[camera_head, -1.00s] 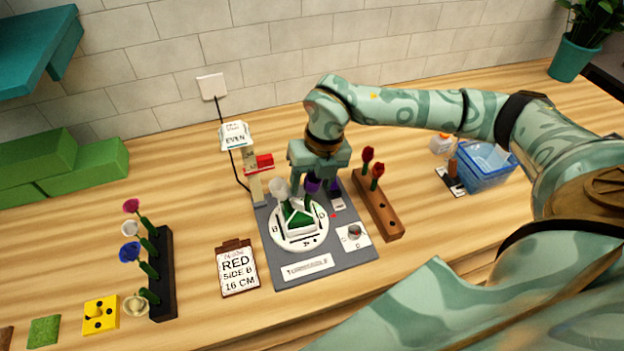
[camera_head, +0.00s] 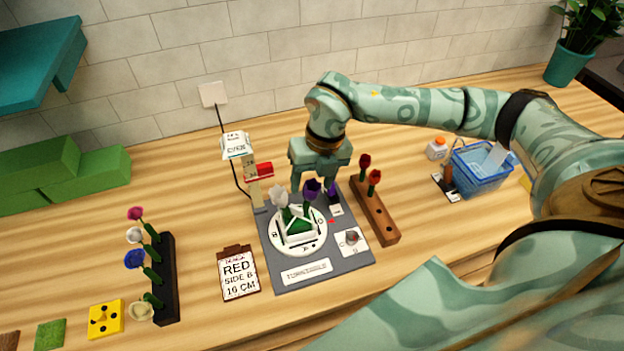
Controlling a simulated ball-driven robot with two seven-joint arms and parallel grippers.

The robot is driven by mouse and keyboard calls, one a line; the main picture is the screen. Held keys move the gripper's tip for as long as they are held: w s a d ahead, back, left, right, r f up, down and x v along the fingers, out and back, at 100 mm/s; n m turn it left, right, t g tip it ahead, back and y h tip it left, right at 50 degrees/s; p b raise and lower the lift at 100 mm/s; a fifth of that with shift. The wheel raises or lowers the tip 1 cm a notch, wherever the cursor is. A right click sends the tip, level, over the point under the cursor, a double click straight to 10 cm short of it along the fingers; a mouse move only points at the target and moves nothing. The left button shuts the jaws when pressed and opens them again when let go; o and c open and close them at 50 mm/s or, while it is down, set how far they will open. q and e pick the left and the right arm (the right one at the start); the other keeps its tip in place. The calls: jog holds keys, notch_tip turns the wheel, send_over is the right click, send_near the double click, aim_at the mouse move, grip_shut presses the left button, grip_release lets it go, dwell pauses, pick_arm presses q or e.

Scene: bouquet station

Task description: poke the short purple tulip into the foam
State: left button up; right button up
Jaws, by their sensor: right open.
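A purple tulip (camera_head: 312,187) stands at the back right of the green foam (camera_head: 299,226), beside a white tulip (camera_head: 279,196). Its stem seems to reach the foam; I cannot tell how deep it sits. The foam is in a white holder on the round white turntable (camera_head: 284,248). My right gripper (camera_head: 316,186) is open, just behind the purple tulip and partly hidden by it. Another purple patch (camera_head: 332,189) shows by its right finger; I cannot tell what it is. My left gripper is not in view.
A wooden block (camera_head: 378,215) with red tulips stands right of the grey mat (camera_head: 288,279). A dark rack (camera_head: 167,285) of flowers stands at left. A clipboard (camera_head: 239,273) reads RED, SIDE B, 16 CM. A post with a red slider (camera_head: 263,170) stands behind. A blue basket (camera_head: 482,170) is at right.

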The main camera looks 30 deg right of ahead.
jog(key=shift+s+d+r+p, duration=0.1)
jog(key=shift+d+r+p, duration=0.05)
jog(key=shift+r+p, duration=0.65)
jog(key=shift+d+r+p, duration=0.15)
jog(key=shift+r+p, duration=0.35)
jog(key=shift+r, duration=0.5)
jog(key=o, duration=0.5)
jog(key=shift+o, duration=0.2)
jog(key=shift+f, duration=0.15)
